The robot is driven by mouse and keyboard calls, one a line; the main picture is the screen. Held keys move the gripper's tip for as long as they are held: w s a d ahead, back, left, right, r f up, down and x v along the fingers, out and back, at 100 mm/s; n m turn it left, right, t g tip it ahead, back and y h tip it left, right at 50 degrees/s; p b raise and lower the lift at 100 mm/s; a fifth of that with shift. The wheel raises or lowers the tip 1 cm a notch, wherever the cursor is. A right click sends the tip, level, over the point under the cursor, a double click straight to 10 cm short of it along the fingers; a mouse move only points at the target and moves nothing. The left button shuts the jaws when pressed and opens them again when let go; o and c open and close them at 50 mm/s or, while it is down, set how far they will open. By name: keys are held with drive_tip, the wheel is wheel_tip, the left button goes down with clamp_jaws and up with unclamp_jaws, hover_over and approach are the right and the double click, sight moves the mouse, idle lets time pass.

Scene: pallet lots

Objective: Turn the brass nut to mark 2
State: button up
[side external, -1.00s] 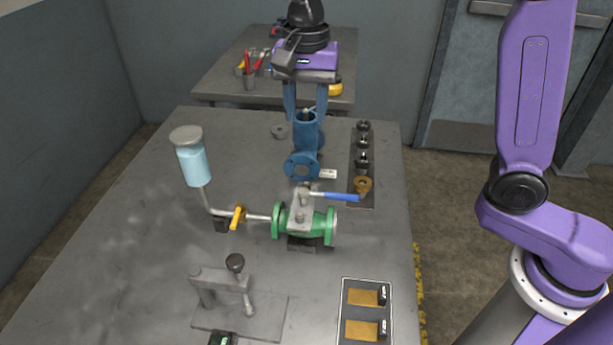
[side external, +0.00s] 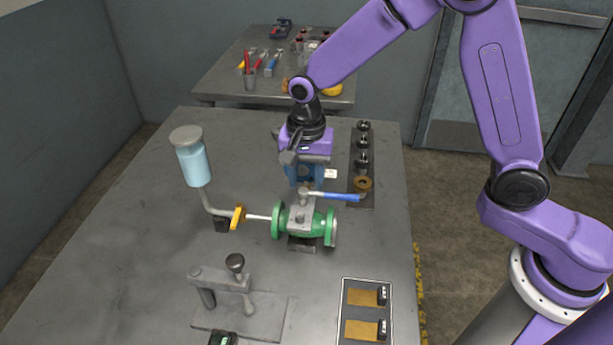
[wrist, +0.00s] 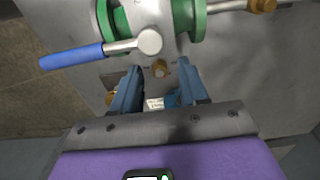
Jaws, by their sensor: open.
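The brass nut (wrist: 159,69) is a small brass piece beside the grey-topped green valve (wrist: 188,18), with small markings near it. In the wrist view it lies between the tips of my gripper's blue fingers (wrist: 159,76). The fingers are open, with a gap on each side; I cannot tell the height between tips and nut. In the side view my gripper (side external: 305,177) is just behind the green valve (side external: 298,222), and the nut is hidden there. The valve's blue-handled lever (side external: 336,196) points right, close in front of the gripper.
A dark rack (side external: 352,150) with several fittings stands to the right. A jar (side external: 193,163) and yellow handle (side external: 237,216) stand left.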

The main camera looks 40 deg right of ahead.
drive_tip(key=shift+f, duration=0.2)
clamp_jaws()
